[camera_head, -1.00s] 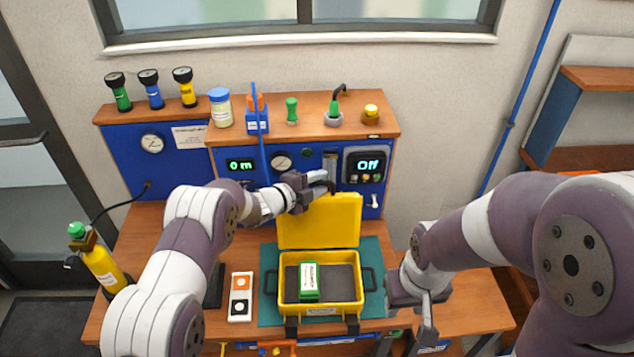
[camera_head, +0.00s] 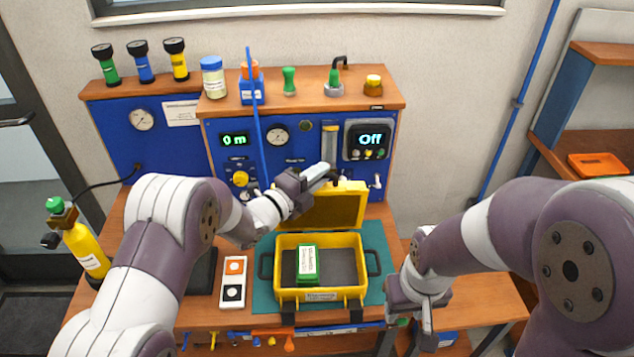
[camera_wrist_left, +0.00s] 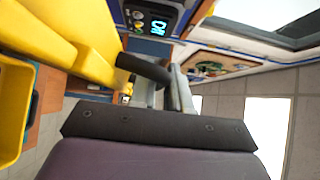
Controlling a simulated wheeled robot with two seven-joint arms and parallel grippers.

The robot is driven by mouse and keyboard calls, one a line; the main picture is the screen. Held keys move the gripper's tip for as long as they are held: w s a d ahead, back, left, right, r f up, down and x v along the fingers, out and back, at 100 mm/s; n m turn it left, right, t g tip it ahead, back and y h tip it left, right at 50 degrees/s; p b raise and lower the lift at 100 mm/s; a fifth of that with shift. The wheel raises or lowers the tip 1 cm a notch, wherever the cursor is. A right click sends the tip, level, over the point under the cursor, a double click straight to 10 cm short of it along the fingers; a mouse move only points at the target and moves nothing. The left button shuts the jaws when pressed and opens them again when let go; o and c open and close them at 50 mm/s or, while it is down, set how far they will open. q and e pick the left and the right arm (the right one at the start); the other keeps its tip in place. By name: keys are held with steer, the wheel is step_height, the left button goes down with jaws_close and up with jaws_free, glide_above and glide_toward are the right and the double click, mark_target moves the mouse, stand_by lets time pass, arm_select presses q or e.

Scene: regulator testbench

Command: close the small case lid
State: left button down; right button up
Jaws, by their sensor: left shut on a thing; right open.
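The small yellow case (camera_head: 319,295) sits on a teal mat with its front toward me. Its lid (camera_head: 335,212) is raised at the back, its inner face shaded and leaning somewhat forward. A green-and-white box (camera_head: 308,262) lies inside the case. My right gripper (camera_head: 425,312) is open and empty, right of the case.
A white panel with orange and black buttons (camera_head: 233,282) lies left of the case. The blue test bench (camera_head: 225,150), with gauges and displays, stands close behind the lid. A yellow cylinder (camera_head: 85,250) stands at the far left.

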arm_select(q)
steer(key=shift+m+t+h, duration=0.5)
steer(key=shift+m, duration=0.4)
steer(key=s+b, duration=0.1)
steer(key=b, duration=0.1)
steer(key=s+f+b, duration=0.1)
steer(key=b, duration=0.1)
steer(key=s+b, duration=0.2)
steer(key=shift+s+a+f, duration=0.1)
steer(key=shift+f, duration=0.2)
steer(key=shift+s+r+m+b, duration=0.15)
steer(key=shift+s+m+b, duration=0.15)
steer(key=shift+s+b, duration=0.4)
arm_select(e)
step_height(320, 180, down, 9)
steer(key=shift+f, duration=0.2)
arm_select(q)
steer(key=shift+w+h, duration=0.1)
steer(key=shift+h, duration=0.2)
steer(key=c, duration=1.2)
jaws_free()
steer(key=b+v, duration=0.2)
steer(key=v, duration=1)
steer(key=shift+s+a+b, duration=0.2)
steer(key=shift+s+b, duration=0.05)
steer(key=shift+b, duration=0.05)
arm_select(e)
step_height(320, 180, down, 2)
steer(key=shift+f, duration=0.25)
